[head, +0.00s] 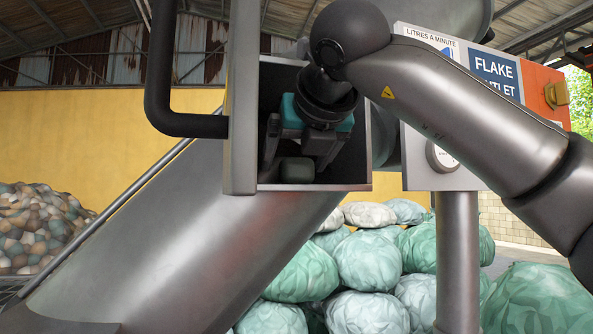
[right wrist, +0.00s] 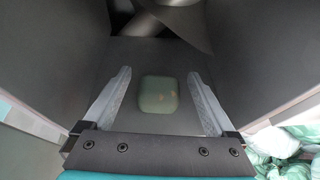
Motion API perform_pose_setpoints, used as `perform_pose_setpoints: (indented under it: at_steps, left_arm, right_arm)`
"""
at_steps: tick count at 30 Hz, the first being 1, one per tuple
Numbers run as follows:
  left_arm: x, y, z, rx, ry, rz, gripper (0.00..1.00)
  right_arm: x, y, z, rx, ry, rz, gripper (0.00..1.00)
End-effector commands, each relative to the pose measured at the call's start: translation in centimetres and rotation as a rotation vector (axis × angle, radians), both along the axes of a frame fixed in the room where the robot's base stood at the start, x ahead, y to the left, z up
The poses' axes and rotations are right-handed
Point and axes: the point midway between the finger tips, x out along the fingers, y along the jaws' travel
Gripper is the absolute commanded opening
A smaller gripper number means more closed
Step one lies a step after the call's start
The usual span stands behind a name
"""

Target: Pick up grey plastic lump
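The grey plastic lump (head: 297,170) is a small rounded block, grey-green, on the floor of an open metal box in the head view. My right gripper (head: 298,160) reaches into the box from above. Its fingers (right wrist: 160,100) are apart on either side of the lump, with a gap on both sides. My left gripper is not in view.
The metal box (head: 241,120) has walls close around my right gripper. A sloping metal chute (head: 190,230) runs down to the left. A panel with a "FLAKE OUTLET" sign (head: 495,75) stands at the right. Several green bales (head: 368,262) lie behind and below.

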Motion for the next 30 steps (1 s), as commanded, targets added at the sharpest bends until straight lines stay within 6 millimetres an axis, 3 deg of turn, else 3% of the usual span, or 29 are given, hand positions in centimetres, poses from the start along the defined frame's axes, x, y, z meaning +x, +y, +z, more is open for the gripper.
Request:
perform_pose_setpoints:
  at_steps: [2, 21, 30]
  left_arm:
    - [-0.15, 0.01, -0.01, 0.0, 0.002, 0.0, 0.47]
    - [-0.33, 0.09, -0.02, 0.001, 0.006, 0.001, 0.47]
    - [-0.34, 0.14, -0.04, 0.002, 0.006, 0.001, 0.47]
  right_arm:
    - [-0.03, 0.0, 0.03, 0.0, 0.0, 0.0, 0.81]
    - [-0.05, 0.0, 0.06, 0.0, -0.001, 0.0, 0.09]
    - [-0.12, -0.03, 0.22, 0.0, -0.002, 0.0, 0.06]
